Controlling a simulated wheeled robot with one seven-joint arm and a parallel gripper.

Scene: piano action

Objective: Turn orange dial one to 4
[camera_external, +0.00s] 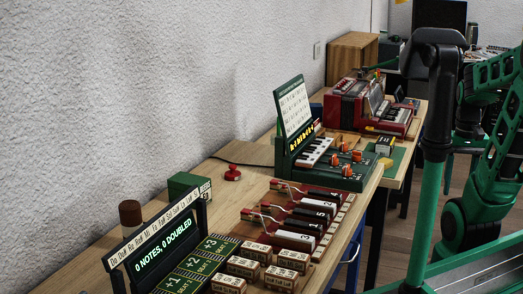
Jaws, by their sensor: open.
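Several small orange dials (344,147) sit on the dark green keyboard box (352,182) near the middle of the table. Two of them are the front-left dial (333,159) and the front-right dial (357,156). Their pointers and numbers are too small to read, and I cannot tell which is dial one. A small row of white and black keys (315,152) lies left of the dials. A lit yellow display and an upright chart (293,108) stand behind the keys. My green arm shows at the right edge, but its gripper is not visible.
In front of the box lie red blocks with dark and white rollers (296,240), a tile board (190,270) and a score sign (165,245). A red knob (232,173) and a green box (189,186) stand near the wall. A red accordion (370,105) stands behind.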

